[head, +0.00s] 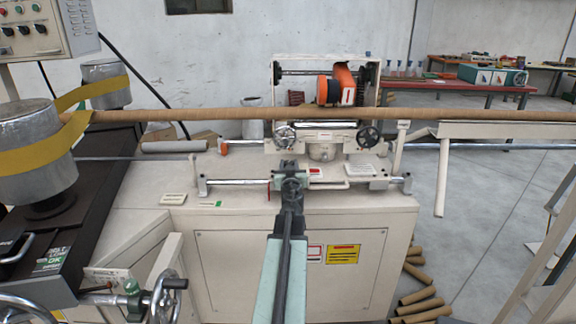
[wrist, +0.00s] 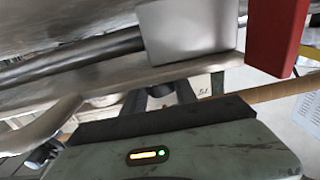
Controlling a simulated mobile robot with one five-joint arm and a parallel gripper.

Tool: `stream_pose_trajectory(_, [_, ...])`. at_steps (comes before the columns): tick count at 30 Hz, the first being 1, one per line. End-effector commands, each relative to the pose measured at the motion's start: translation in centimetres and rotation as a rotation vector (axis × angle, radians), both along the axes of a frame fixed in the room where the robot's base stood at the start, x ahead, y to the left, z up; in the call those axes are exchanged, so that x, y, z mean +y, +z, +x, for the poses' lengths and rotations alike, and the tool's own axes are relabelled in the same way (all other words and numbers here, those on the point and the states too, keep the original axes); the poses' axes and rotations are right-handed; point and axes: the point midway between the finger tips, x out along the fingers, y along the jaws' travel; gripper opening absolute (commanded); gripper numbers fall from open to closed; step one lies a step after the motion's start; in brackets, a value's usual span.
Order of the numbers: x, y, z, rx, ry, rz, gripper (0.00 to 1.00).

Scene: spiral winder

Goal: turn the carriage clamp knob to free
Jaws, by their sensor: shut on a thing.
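A bright rail (head: 235,181) runs along the machine front, with a red piece (head: 268,189) beside my gripper. The brown tube (head: 200,114) crosses behind. A yellow belt wraps metal drums (head: 38,135) at left.

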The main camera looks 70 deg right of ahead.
Motion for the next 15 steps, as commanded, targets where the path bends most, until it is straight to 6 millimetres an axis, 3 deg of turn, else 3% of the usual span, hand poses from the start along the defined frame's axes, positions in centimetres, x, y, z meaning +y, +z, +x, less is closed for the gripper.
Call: stream_pose_trajectory(15, [-0.11,-0.04,-0.09,0.001,0.266,0.0,0.0])
